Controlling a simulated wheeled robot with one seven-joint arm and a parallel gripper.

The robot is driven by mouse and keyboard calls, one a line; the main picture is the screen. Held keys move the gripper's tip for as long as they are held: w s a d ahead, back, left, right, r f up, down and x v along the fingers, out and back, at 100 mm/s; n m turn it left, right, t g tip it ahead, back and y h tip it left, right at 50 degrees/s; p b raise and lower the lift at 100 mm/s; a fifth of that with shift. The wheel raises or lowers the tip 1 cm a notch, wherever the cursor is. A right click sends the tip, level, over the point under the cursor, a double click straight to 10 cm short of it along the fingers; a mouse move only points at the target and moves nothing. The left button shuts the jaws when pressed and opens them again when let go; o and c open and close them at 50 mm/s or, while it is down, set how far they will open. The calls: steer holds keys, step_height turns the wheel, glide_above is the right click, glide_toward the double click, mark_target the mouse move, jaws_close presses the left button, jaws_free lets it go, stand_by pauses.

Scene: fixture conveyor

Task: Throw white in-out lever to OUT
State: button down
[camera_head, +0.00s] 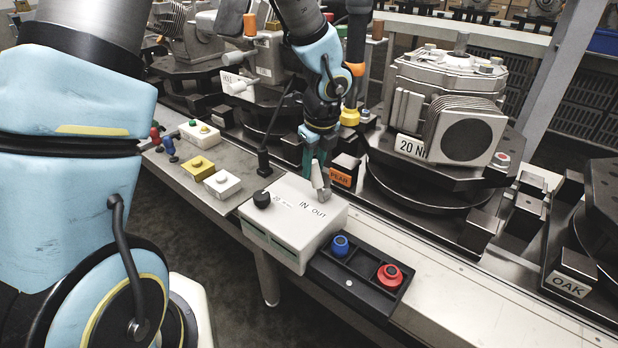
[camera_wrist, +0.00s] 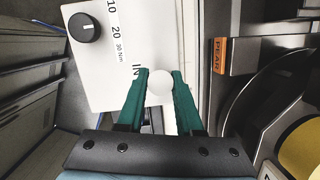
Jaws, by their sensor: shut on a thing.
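The white in-out lever (camera_head: 317,177) stands on top of a white control box (camera_head: 290,232), behind the printed words IN and OUT. Its base is near the OUT end, and its upper part leans a little to the left in the head view. My gripper (camera_head: 318,164) reaches down from above and is shut on the lever. In the wrist view my green fingers (camera_wrist: 160,84) sit on either side of the lever's round white knob (camera_wrist: 159,88). The fingers hide part of the lever and part of the lettering.
A black dial (camera_head: 262,199) sits on the box's left. A black panel (camera_head: 349,283) with blue (camera_head: 340,245) and red (camera_head: 389,276) buttons lies in front. Yellow (camera_head: 197,167) and white (camera_head: 222,184) button blocks lie left. A fixture marked 20 N (camera_head: 440,110) and an orange PEAR tag (camera_head: 341,178) stand behind.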

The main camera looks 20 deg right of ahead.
steer(key=s+d+t+y+b, duration=0.1)
steer(key=t+b, duration=0.1)
steer(key=b, duration=0.1)
steer(key=s+d+t+y+b, duration=0.1)
steer(key=s+b, duration=0.1)
steer(key=b, duration=0.2)
steer(key=shift+s+f+t+b, duration=0.2)
steer(key=shift+t+b, duration=0.1)
steer(key=shift+t, duration=0.1)
steer(key=shift+s+d+t+y+b, duration=0.25)
steer(key=shift+s+t+b, duration=0.15)
steer(key=shift+t+b, duration=0.15)
steer(key=shift+s+d+t+y+b, duration=0.15)
steer(key=shift+s+t+y+b, duration=0.15)
steer(key=shift+t+b, duration=0.25)
steer(key=shift+s+d+f+m+t+y+b, duration=0.2)
steer(key=shift+s+t+y+b, duration=0.15)
steer(key=shift+t, duration=0.25)
steer(key=shift+s+d+f+m+t+y+b, duration=0.1)
steer(key=shift+s+d+t+y+b, duration=0.15)
steer(key=shift+s+t, duration=0.3)
steer(key=c, duration=0.6)
jaws_free()
steer(key=v, duration=1)
steer(key=shift+s+d+r+b, duration=0.1)
steer(key=shift+s+b, duration=0.2)
steer(key=shift+s, duration=0.05)
